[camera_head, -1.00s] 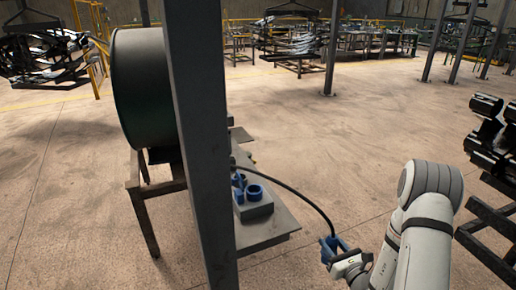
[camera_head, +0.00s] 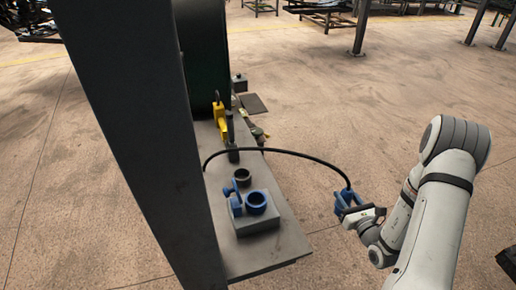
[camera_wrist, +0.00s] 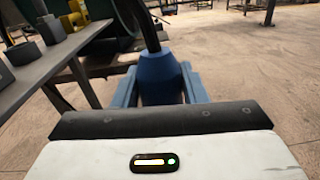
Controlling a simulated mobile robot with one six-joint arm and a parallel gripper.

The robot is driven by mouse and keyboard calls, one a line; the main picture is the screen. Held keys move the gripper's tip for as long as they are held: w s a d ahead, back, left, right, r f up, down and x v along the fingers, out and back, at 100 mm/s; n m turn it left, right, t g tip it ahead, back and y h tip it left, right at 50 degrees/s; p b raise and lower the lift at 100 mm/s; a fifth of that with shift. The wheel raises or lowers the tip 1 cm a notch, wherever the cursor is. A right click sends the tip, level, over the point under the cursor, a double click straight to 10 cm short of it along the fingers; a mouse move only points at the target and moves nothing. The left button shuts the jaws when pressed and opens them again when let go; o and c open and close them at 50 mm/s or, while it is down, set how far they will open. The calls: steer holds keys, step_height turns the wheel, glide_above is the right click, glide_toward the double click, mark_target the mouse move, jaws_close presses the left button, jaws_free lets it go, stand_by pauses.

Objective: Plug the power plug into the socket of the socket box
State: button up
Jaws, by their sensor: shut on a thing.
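The power plug (camera_wrist: 160,75) is blue with a black cable rising from its back. My gripper (camera_head: 350,200) is shut on it and holds it in the air to the right of the table's corner. In the wrist view the two blue fingers (camera_wrist: 158,92) stand on either side of the plug. The plug's front end is hidden. The socket box (camera_head: 256,219) is a grey block on the table with a round blue socket (camera_head: 256,201) on top, a blue lever-like part beside it. Plug and box are well apart.
A dark post (camera_head: 142,140) stands in front of the table's left part. The grey table (camera_head: 268,259) also holds a dark ring (camera_head: 242,177) and a yellow tool (camera_head: 219,110). The cable (camera_head: 285,152) arches over the table to the plug. Open floor lies right.

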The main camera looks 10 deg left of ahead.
steer(key=shift+r, duration=0.1)
steer(key=s+a+r+n+g+y, duration=0.3)
steer(key=a+r+n+g+y, duration=0.45)
steer(key=a+r, duration=0.75)
steer(key=s+a+r+n+g+y, duration=0.2)
steer(key=s+a+r+n+g, duration=0.4)
steer(key=a, duration=0.6)
steer(key=s+r+g, duration=0.2)
steer(key=s+g, duration=0.1)
steer(key=shift+r+p, duration=0.15)
steer(key=shift+p, duration=0.25)
steer(key=shift+s+d+g, duration=0.1)
steer(key=shift+g, duration=0.15)
steer(key=shift+f+b, duration=2.1)
steer(key=shift+f, duration=0.85)
steer(key=shift+s+f+b, duration=0.1)
steer(key=shift+f+b, duration=1.35)
steer(key=shift+f, duration=0.9)
